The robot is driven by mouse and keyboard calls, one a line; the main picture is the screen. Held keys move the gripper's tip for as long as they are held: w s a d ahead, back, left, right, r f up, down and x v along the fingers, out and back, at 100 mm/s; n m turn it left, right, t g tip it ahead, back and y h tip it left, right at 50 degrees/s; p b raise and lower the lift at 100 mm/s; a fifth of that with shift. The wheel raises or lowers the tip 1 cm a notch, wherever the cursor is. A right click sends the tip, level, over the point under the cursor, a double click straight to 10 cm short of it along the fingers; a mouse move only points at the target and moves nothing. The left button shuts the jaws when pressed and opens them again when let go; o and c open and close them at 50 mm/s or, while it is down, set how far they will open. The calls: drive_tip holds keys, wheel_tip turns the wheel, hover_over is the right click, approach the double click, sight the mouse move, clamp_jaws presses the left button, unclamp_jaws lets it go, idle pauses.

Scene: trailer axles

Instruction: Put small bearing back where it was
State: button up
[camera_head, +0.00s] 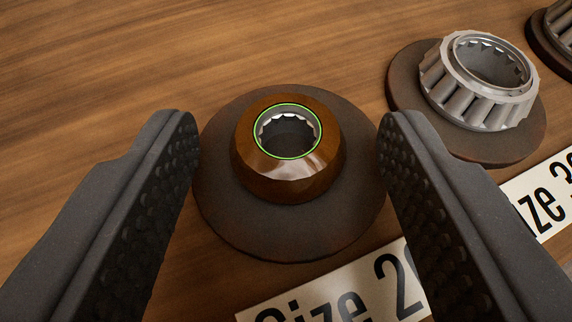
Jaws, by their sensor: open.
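A small bearing (289,178) sits in the middle of the view on a round dark base (225,222). It has a brown, glossy tapered outer surface, a green ring around its top opening and a silvery toothed inside. It looks upright. My gripper (288,145) is open, with one dark studded finger to the left of the bearing and one to the right. Clear gaps show between the bearing and both fingers, so nothing is held. The fingers overlap the view of the base's edges closely; I cannot tell whether they touch it.
A larger silver roller bearing (478,82) stands on its own dark disc (405,75) at the upper right. Part of another bearing (560,27) shows at the right edge. White size labels (300,300) lie in front. The wooden table (200,45) is bare at the upper left.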

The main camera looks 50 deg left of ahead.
drive_tip(key=p+v, duration=0.2)
drive_tip(key=v, duration=0.9)
drive_tip(key=shift+s+d, duration=0.25)
drive_tip(key=shift+s, duration=0.1)
drive_tip(key=w+d+r+m+t+h, duration=0.2)
drive_tip(key=w+d+r+h, duration=0.1)
drive_tip(key=d+r, duration=0.7)
drive_tip(key=w+d+r+m+t+h, duration=0.2)
drive_tip(key=w+d+r+m, duration=0.1)
drive_tip(key=d+r, duration=0.6)
drive_tip(key=s+d+r+m+h, duration=0.1)
drive_tip(key=s+d+r, duration=0.2)
drive_tip(key=r, duration=0.3)
drive_tip(key=s+d+r+m+t+h, duration=0.1)
drive_tip(key=s+d+r+h, duration=0.1)
drive_tip(key=s+d+r, duration=0.2)
drive_tip(key=s+d+r+m+t+h, duration=0.1)
drive_tip(key=s+d+r, duration=0.3)
drive_tip(key=r, duration=0.5)
drive_tip(key=shift+d+r+m, duration=0.25)
drive_tip(key=shift+d+m, duration=0.15)
drive_tip(key=shift+s, duration=0.1)
